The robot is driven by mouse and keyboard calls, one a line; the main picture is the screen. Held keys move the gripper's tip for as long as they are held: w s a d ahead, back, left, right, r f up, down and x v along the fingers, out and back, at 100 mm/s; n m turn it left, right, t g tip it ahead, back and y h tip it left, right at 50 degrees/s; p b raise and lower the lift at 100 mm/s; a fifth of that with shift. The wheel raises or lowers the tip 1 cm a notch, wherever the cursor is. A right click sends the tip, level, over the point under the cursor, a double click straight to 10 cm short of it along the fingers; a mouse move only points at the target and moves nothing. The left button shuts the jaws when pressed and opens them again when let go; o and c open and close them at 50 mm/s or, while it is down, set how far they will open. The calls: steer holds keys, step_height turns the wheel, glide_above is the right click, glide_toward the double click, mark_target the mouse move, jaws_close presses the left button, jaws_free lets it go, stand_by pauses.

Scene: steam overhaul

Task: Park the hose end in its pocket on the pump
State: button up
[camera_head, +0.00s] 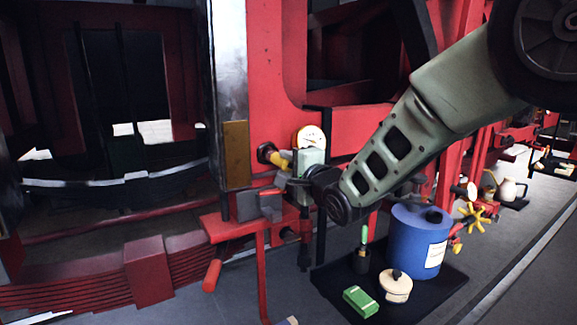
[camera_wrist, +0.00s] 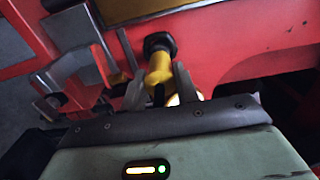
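The yellow hose end (camera_wrist: 159,70) has a round black collar (camera_wrist: 160,43) at its far end, close to the red frame in the wrist view. In the head view the yellow hose end (camera_head: 285,160) shows beside the gauge. My gripper (camera_wrist: 160,85) has one grey finger on each side of the yellow body and appears shut on it. In the head view my gripper (camera_head: 293,184) is partly hidden by my wrist. The pump seems to be the red stand (camera_head: 230,228) with a grey block (camera_head: 259,205) and red-handled lever; I cannot make out its pocket clearly.
A black tray (camera_head: 437,291) on the floor holds a blue drum (camera_head: 418,243), a small bottle (camera_head: 362,258), a cream pot (camera_head: 396,286) and a green box (camera_head: 360,301).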

jaws_close()
steer(key=shift+b+v, duration=1.3)
steer(key=shift+v, duration=1.45)
